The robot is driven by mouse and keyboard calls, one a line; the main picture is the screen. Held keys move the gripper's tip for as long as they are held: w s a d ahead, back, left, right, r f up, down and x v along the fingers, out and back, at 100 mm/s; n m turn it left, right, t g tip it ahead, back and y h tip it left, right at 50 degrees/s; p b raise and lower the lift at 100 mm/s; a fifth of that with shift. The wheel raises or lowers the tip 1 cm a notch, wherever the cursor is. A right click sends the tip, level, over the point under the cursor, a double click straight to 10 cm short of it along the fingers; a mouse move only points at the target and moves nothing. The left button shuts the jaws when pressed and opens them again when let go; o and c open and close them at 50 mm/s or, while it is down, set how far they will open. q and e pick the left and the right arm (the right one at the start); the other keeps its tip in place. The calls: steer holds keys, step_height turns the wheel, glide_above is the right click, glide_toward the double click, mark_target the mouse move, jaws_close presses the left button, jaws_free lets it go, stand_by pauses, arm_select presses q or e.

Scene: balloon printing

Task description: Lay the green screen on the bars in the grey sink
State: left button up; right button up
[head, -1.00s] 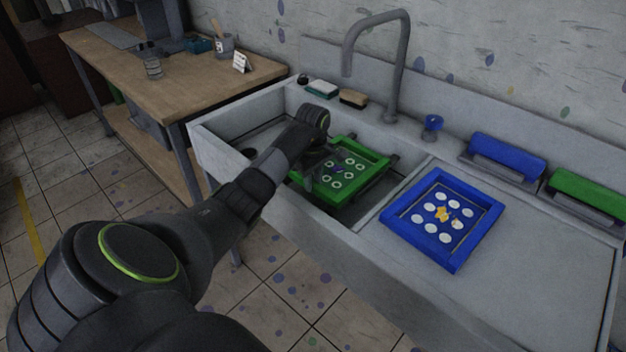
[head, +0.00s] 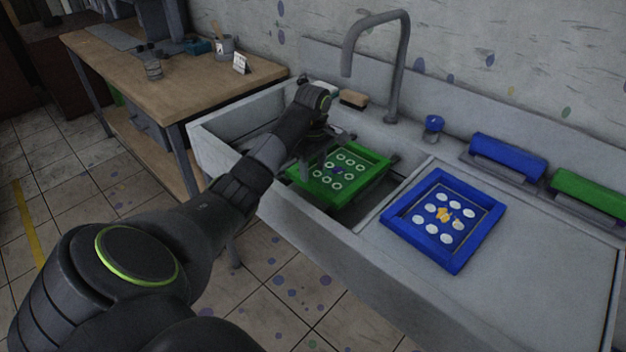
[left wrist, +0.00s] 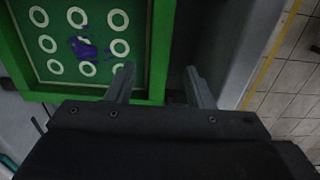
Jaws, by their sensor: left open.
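The green screen (head: 350,185), a green frame with white rings and a purple splash, lies face up in the grey sink (head: 228,152). It appears to rest on the bars (head: 393,160), whose ends show at its right; what is under its left side is hidden. My left gripper (head: 316,150) is over the screen's far left part and hides some of it. In the left wrist view, the open fingers (left wrist: 160,84) are on either side of the line of the green rim (left wrist: 158,50), with nothing visibly clamped. Whether they touch it I cannot tell. My right gripper is not in view.
A blue screen (head: 400,228) with white spots and an orange splash lies on the drainboard (head: 535,265). The tap (head: 398,75) rises behind the sink. A blue squeegee (head: 508,155) and a green squeegee (head: 590,195) stand at the wall. A wooden table (head: 175,75) is at left.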

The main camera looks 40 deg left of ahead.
arm_select(q)
step_height(320, 180, up, 12)
steer(key=p, duration=0.8)
steer(key=shift+r+p, duration=0.2)
steer(key=shift+p, duration=0.15)
